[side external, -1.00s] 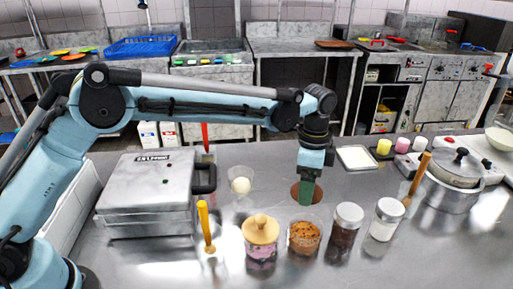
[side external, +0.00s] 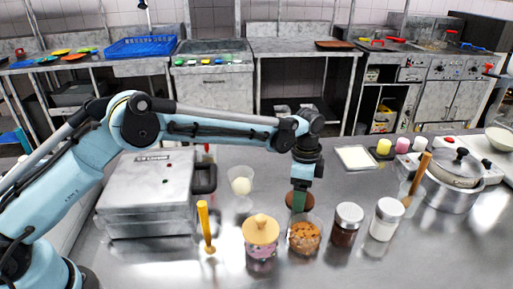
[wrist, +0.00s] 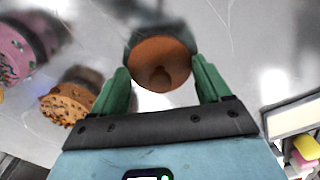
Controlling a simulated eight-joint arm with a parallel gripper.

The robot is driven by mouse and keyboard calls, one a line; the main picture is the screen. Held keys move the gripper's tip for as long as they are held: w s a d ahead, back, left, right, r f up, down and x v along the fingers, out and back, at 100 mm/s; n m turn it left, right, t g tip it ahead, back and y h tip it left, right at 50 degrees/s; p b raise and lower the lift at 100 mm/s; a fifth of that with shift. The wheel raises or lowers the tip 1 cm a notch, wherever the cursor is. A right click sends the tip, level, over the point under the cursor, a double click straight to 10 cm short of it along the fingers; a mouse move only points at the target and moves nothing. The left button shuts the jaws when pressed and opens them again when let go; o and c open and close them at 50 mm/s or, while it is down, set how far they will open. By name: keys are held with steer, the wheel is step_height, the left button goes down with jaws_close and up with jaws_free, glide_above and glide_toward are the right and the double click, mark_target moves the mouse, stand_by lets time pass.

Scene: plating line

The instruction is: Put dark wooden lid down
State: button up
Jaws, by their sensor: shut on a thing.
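The dark wooden lid (side external: 309,201) is a round brown disc, low over the counter just behind an open glass jar of brown pieces (side external: 304,236). My gripper (side external: 299,202) points down and its green fingers are shut on the lid. In the wrist view, the lid (wrist: 150,52) and its knob show between the two fingertips (wrist: 160,80). I cannot tell whether the lid touches the counter. The jar of brown pieces also shows in the wrist view (wrist: 66,108), to the left of the fingers.
A jar with a light wooden lid (side external: 261,235) stands left of the open jar. Two jars with pale lids (side external: 348,214) (side external: 389,208) stand to its right. A clear cup (side external: 241,181) and a metal press (side external: 150,190) are at left. A pot (side external: 452,185) stands at right.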

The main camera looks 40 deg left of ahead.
steer(key=shift+f, duration=0.15)
steer(key=o, duration=1)
